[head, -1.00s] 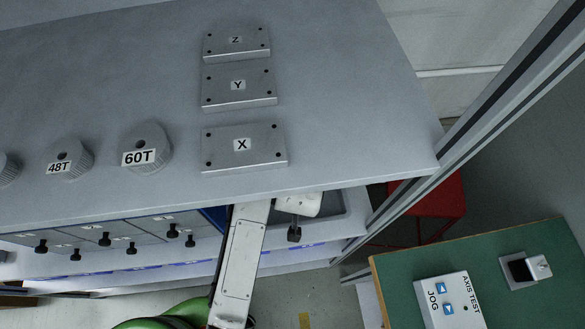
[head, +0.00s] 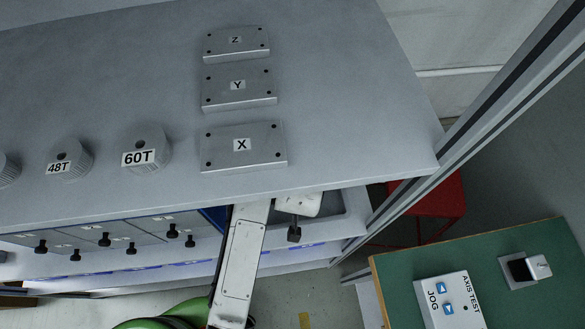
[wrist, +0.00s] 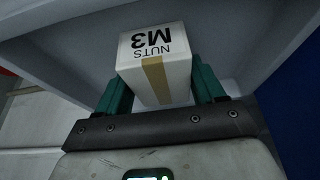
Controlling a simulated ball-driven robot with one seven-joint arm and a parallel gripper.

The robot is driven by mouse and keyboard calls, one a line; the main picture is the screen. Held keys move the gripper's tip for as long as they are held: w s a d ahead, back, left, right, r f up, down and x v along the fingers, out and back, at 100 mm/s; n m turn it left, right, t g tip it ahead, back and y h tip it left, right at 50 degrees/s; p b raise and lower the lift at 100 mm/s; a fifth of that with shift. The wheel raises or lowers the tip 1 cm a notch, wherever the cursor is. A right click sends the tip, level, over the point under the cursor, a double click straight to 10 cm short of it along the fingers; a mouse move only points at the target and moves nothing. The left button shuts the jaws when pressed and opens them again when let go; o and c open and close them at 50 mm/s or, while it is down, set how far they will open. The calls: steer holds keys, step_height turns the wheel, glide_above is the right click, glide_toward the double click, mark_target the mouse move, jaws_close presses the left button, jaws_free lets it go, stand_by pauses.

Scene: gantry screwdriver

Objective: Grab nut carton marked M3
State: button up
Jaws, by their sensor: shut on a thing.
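The white nut carton (wrist: 152,50) is marked "NUTS M3" and has a tan tape strip; its label reads upside down in the wrist view. My gripper (wrist: 160,85) has a teal finger on each side of the carton and is shut on it. The carton is in front of a grey surface, and I cannot tell whether it touches it. In the head view my gripper and the carton are hidden under the edge of the upper shelf.
The grey upper shelf (head: 330,120) holds plates X (head: 241,158), Y (head: 238,97) and Z (head: 236,50), and gears 60T (head: 147,146) and 48T (head: 68,162). Blue-grey drawers (head: 140,233) lie below left. A green bench (head: 480,270) with a jog box (head: 450,300) stands right.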

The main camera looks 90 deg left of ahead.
steer(key=shift+r, duration=0.1)
steer(key=shift+r, duration=0.55)
steer(key=shift+b, duration=0.45)
steer(key=y+b, duration=0.1)
steer(key=d+y+b, duration=0.1)
steer(key=y, duration=0.1)
steer(key=shift+w+d+f, duration=0.1)
steer(key=shift+f, duration=0.1)
step_height(320, 180, up, 6)
steer(key=d+b, duration=0.1)
steer(key=d, duration=0.2)
steer(key=w+d+r+h, duration=0.2)
steer(key=d, duration=1.7)
steer(key=shift+w+d+r+h, duration=0.2)
steer(key=shift+d+h, duration=0.1)
steer(key=shift+h, duration=0.1)
